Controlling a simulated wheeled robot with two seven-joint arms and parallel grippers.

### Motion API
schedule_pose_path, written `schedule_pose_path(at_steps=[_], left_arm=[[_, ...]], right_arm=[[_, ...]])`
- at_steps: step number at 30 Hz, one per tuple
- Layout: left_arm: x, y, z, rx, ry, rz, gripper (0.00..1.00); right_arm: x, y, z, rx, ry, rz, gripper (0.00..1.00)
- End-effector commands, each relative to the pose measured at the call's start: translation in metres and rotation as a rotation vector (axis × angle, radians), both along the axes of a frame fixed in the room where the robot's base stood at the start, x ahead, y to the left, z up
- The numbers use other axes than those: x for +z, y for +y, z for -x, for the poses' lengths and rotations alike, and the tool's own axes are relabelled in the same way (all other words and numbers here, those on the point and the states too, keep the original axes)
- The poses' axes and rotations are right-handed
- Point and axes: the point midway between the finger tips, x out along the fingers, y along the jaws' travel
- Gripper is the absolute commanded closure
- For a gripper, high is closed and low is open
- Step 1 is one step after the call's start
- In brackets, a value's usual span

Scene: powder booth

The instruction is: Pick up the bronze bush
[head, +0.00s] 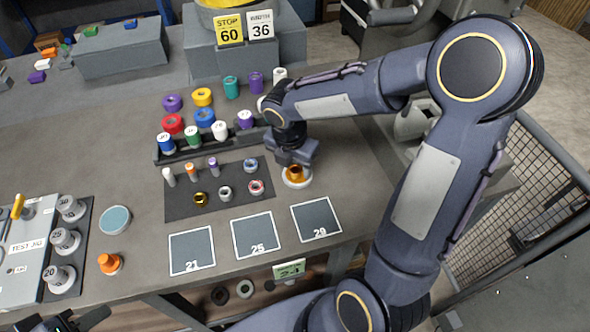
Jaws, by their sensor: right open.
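A bronze-coloured bush (296,173) stands on a pale round base just right of the dark mat (180,209). My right gripper (294,160) is open, pointing down directly above this bush; its fingers partly cover the bush's top, and I cannot tell whether they touch it. A darker gold ring-shaped bush (200,199) lies on the mat, with a grey ring (225,193) and a red-and-white ring (256,187) to its right. Part of my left gripper (78,320) shows at the bottom left edge; its fingers are not clear.
Several coloured rolls and a dark rack (215,147) stand behind the mat. Square pads marked 21 (191,248), 25 (256,234) and 29 (316,218) lie along the front edge. An orange cone-like piece (110,263) and a round blue-topped disc (115,219) are at left.

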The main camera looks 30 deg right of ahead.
Motion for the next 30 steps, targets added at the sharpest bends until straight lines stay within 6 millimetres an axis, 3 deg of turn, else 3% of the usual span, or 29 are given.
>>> schedule_pose_path(at_steps=[3,10,21,30], left_arm=[[-0.0004,0.0000,0.0000,0.000,0.000,0.000,0.64],[-0.0004,0.0001,0.0000,0.000,0.000,0.000,0.64],[-0.0003,0.0000,0.0000,0.000,0.000,0.000,0.64],[-0.0001,0.0000,0.0000,0.000,0.000,0.000,0.64]], right_arm=[[-0.0094,-0.0011,-0.0002,0.000,0.001,0.000,0.48],[-0.0100,-0.0012,-0.0005,0.000,0.000,0.000,0.48],[-0.0097,-0.0012,-0.0005,0.000,0.001,-0.001,0.97],[-0.0075,-0.0011,-0.0008,-0.001,-0.001,-0.001,0.97]])
